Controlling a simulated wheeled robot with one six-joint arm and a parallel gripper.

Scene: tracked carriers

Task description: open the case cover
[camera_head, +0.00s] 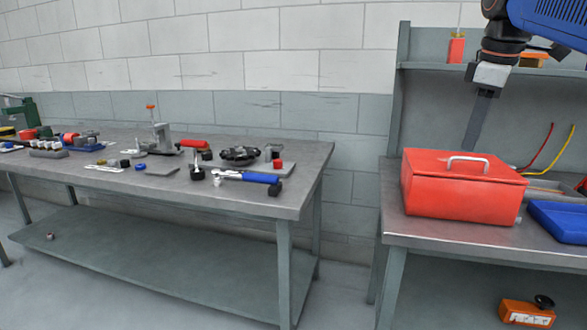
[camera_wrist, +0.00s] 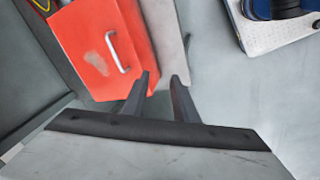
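The red case (camera_head: 440,197) stands on the right workbench with its cover (camera_head: 425,166) shut. A pale metal handle (camera_head: 468,161) is on top of the cover. In the wrist view the case (camera_wrist: 82,45) is at the upper left, and its handle (camera_wrist: 117,52) is left of the fingertips. My gripper (camera_head: 471,146) comes down near the far edge of the cover in the head view. In the wrist view my gripper (camera_wrist: 162,79) has its two fingers apart, with nothing between them. It appears apart from the handle.
A blue tray (camera_head: 560,222) lies right of the case. Red and yellow cables (camera_head: 543,148) hang behind it. A shelf (camera_head: 420,67) crosses above the bench back. The left table (camera_head: 120,185) holds several tools. An orange box (camera_head: 526,314) sits below the right bench.

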